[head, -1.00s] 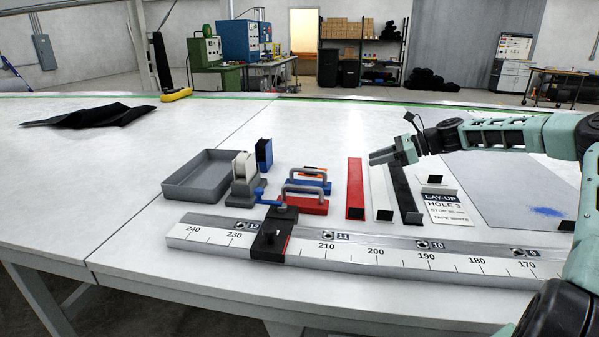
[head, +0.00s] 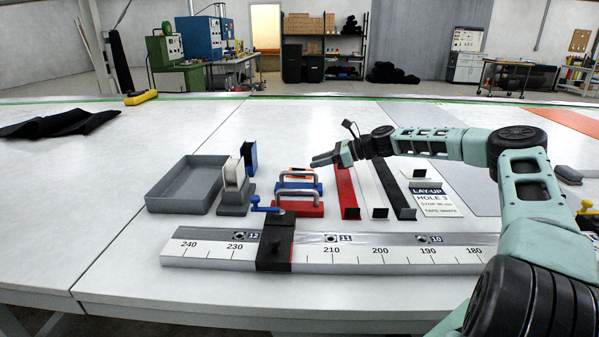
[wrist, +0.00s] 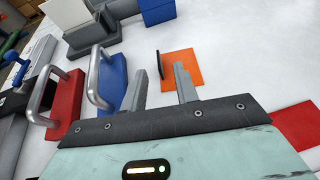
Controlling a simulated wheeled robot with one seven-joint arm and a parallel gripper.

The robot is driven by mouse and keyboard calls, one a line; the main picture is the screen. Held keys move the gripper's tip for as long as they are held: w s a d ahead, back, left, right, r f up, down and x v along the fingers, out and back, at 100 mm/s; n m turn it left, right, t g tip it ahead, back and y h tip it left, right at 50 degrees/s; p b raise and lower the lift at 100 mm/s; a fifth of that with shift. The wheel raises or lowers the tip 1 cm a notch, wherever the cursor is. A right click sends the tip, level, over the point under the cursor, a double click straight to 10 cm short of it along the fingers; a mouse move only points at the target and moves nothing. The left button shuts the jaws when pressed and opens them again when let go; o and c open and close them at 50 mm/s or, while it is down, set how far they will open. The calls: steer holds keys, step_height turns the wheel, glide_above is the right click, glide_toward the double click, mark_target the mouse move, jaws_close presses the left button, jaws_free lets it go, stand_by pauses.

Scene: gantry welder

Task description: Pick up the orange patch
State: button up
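The orange patch (wrist: 184,66) lies flat on the white table in the wrist view, with a small dark upright tab at its left edge. In the head view only a bit of orange (head: 303,170) shows behind the blue handled block. My gripper (head: 322,162) is above the table, near the handled blocks and the red strip. In the wrist view its two fingers (wrist: 161,82) are apart and empty. The right fingertip overlaps the near part of the patch in the picture; I cannot tell the height between them.
A blue handled block (wrist: 112,78) and a red handled block (wrist: 68,104) stand left of the fingers. A grey tray (head: 160,204) and a tape dispenser (head: 234,198) are further left. Red, white and black strips lie right; a ruler rail (head: 350,255) runs along the front.

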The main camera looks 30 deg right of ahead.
mark_target(299, 169)
steer(key=x, duration=0.2)
steer(key=p+x, duration=0.1)
steer(key=x, duration=0.4)
steer(key=shift+a+f, duration=0.15)
steer(key=shift+f, duration=0.25)
steer(key=shift+s, duration=0.1)
jaws_close()
